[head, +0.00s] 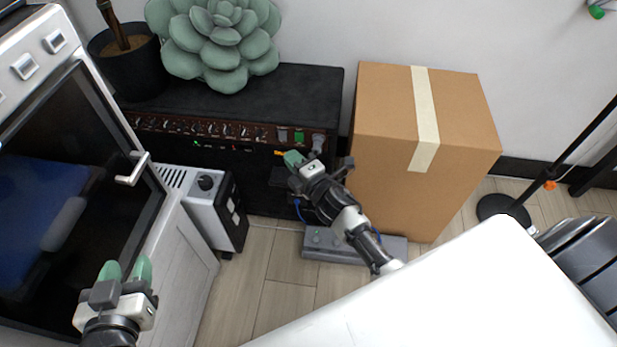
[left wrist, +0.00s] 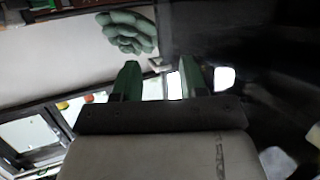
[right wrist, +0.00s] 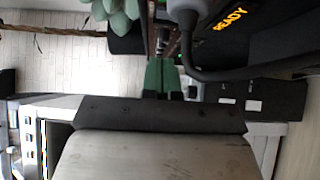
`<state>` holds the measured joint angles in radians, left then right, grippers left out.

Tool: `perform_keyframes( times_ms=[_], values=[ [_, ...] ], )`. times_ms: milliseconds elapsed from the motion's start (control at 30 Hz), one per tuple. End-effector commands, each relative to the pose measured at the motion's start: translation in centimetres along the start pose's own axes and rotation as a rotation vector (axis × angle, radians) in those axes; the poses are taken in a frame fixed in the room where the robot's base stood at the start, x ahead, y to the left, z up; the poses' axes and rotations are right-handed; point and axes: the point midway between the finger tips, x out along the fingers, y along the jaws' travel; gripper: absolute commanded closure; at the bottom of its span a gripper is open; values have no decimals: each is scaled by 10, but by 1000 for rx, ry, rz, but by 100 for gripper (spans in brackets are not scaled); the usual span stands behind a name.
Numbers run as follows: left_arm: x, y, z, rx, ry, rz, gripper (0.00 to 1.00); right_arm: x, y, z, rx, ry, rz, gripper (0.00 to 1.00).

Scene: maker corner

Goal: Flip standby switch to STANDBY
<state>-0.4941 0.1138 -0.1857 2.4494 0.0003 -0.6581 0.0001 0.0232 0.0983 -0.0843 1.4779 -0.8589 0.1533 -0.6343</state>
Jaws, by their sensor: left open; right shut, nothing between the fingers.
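The black amplifier (head: 300,90) stands against the wall, with a reddish-brown control panel (head: 215,131) of knobs on its front. At the panel's right end are a grey switch (head: 282,134), a green switch (head: 299,137) and another light-coloured part (head: 318,142). I cannot read which is the standby switch. My right gripper (head: 292,157) is shut and empty, just below and in front of these switches; contact cannot be told. In the right wrist view its green fingers (right wrist: 160,78) are together. My left gripper (head: 125,270) is open and empty in front of the oven, far from the amplifier.
A succulent (head: 220,45) sits on the amplifier. A cardboard box (head: 400,110) stands right of it. A grey pedal unit (head: 330,246) lies on the floor. The oven (head: 75,190) and a small black-and-white device (head: 212,210) are at left. An orange READY sign (right wrist: 230,20) shows in the right wrist view.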

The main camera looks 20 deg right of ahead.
Motion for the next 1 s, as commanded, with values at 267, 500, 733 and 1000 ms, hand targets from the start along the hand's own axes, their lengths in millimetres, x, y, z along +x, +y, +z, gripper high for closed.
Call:
perform_keyframes(
  times_ms=[267, 500, 733, 1000],
  values=[
    [-11, -4, 26, -1, -213, -12, 57, -49, 1, -1, 2, 1, -3, 100],
    [-16, -6, 37, -1, -286, -17, 57, -68, 1, -2, 2, 2, -1, 100],
    [-16, -6, 38, -2, -291, -17, 57, -69, 1, -2, 2, 2, 0, 100],
    [-16, -6, 37, -2, -290, -17, 57, -68, 1, -2, 2, 2, 0, 100]
  ],
)
